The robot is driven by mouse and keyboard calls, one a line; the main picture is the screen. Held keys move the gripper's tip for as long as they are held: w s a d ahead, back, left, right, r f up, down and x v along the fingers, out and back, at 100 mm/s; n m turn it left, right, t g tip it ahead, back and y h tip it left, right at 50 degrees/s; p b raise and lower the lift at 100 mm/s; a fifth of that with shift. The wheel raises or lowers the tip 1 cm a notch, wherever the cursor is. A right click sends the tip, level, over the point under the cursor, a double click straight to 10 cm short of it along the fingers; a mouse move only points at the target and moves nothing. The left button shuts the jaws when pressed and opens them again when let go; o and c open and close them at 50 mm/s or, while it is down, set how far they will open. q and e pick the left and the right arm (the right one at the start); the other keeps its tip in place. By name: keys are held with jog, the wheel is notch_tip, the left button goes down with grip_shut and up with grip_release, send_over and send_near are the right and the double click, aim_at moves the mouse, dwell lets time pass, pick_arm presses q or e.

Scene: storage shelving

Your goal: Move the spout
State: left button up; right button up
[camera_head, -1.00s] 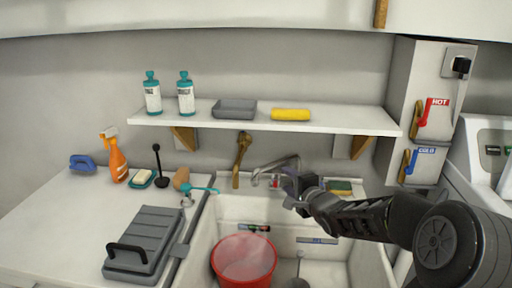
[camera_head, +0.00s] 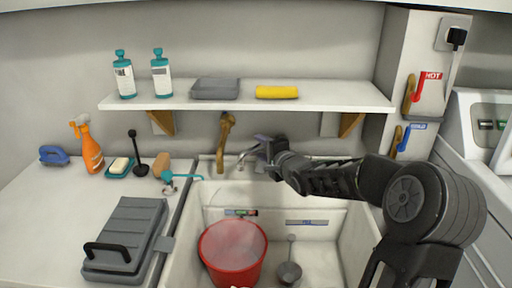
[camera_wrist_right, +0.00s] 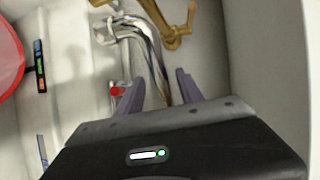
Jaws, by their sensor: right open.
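The chrome spout (camera_head: 247,154) is at the back of the sink, below the shelf, and its tip points left and toward me. In the wrist view the spout (camera_wrist_right: 140,36) is a curved shiny pipe, with a red-marked part beside it. My right gripper (camera_head: 262,147) is at the spout and hides part of it. In the wrist view its purple fingers (camera_wrist_right: 157,90) are open, with the pipe between them. I cannot tell whether either finger touches it. My left gripper is not in view.
A red bucket (camera_head: 233,252) and a grey ladle (camera_head: 289,270) are in the white sink (camera_head: 350,232). The shelf (camera_head: 330,98) overhangs the back. A grey case (camera_head: 128,235) lies on the left counter.

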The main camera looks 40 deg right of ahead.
jog(key=b+x, duration=0.1)
jog(key=x, duration=0.3)
jog(key=shift+w+d+f, duration=0.1)
jog(key=shift+w, duration=0.15)
jog(key=shift+c, duration=0.3)
grip_shut()
dwell(0.9)
